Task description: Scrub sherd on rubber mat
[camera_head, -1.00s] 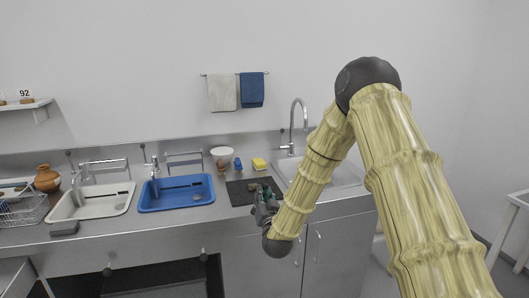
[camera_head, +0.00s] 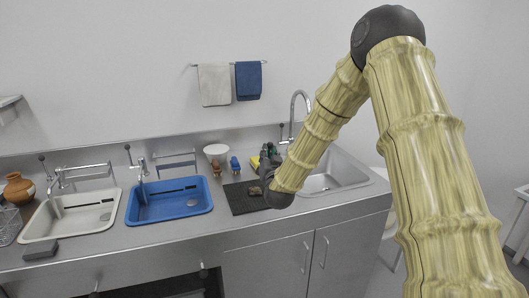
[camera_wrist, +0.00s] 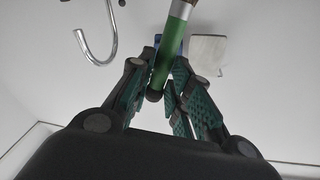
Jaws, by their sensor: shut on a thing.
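The black rubber mat (camera_head: 240,203) lies on the steel counter between the blue basin and the right-hand sink. A small brownish sherd (camera_head: 255,191) lies on the mat, close to my arm's wrist in the head view. My gripper (camera_head: 268,155) is above the counter behind the mat, partly hidden by my wrist. In the wrist view my gripper (camera_wrist: 160,85) is shut on a green handle (camera_wrist: 168,55) with a brownish upper part, which looks like a brush. Its working end is out of view. The sherd and mat do not show in the wrist view.
A yellow sponge (camera_head: 254,161), a small blue object (camera_head: 235,164), a brown object (camera_head: 216,169) and a white bowl (camera_head: 216,151) stand behind the mat. A blue basin (camera_head: 168,200) is left, a steel sink (camera_head: 335,172) with a tall tap (camera_head: 293,108) right.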

